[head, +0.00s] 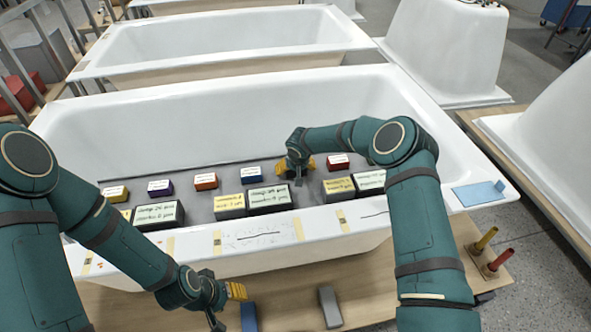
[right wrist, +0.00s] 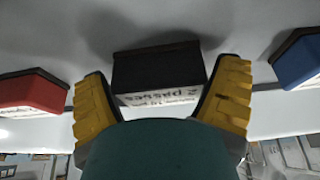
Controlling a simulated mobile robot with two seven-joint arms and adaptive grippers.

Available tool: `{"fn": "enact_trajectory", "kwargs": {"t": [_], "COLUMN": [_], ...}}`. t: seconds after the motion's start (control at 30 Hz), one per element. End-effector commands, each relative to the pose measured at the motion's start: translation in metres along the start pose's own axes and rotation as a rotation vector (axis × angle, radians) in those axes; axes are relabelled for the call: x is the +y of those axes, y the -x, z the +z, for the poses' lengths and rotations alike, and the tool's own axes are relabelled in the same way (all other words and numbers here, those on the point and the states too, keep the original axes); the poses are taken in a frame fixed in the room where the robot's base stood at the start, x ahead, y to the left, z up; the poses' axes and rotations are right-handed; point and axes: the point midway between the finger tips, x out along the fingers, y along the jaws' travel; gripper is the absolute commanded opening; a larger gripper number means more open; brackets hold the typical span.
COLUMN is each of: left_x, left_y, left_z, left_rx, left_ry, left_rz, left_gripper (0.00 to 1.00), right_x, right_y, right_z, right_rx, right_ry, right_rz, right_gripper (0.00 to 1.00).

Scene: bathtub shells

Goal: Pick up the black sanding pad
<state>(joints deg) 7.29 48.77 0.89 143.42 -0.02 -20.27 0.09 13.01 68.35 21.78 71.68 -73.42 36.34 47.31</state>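The black sanding pad (right wrist: 158,70) is a dark block with a white label, partly readable as "2 passes". In the right wrist view it sits between the two yellow fingers of my right gripper (right wrist: 162,95). The fingers are spread to either side of it, and I see no clear contact. In the head view my right gripper (head: 296,165) is down over the row of small pads in the tub and largely hides the black one. My left gripper (head: 228,306) is in front of the tub, away from the pads, with its fingers apparently apart and empty.
A red pad (head: 338,162) and a blue pad (head: 255,175) flank the right gripper. Several larger labelled blocks (head: 268,198) stand nearer the front wall of the bathtub (head: 90,125). A blue sheet (head: 479,194) lies on the right rim. A grey block (head: 329,306) lies on the wooden bench.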

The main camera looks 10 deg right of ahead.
Motion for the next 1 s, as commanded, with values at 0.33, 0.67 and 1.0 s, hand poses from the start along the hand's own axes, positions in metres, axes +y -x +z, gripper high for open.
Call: {"fn": "enact_trajectory", "kwargs": {"t": [0.33,0.67,1.0], "left_x": [0.000,0.000,0.004], "left_y": [0.000,0.001,0.010], "left_z": [0.000,0.000,0.001], "left_rx": [0.000,0.000,-0.005], "left_ry": [0.000,0.000,0.001], "left_rz": [0.000,0.000,0.000], "left_gripper": [0.47,0.47,0.47], "right_x": [0.000,0.000,0.000], "right_y": [0.000,0.003,0.056], "right_z": [0.000,-0.002,-0.024], "right_rx": [0.000,0.002,0.005], "right_ry": [0.000,0.000,0.001], "right_rz": [0.000,0.000,0.001], "right_gripper": [0.40,0.40,0.40]}}
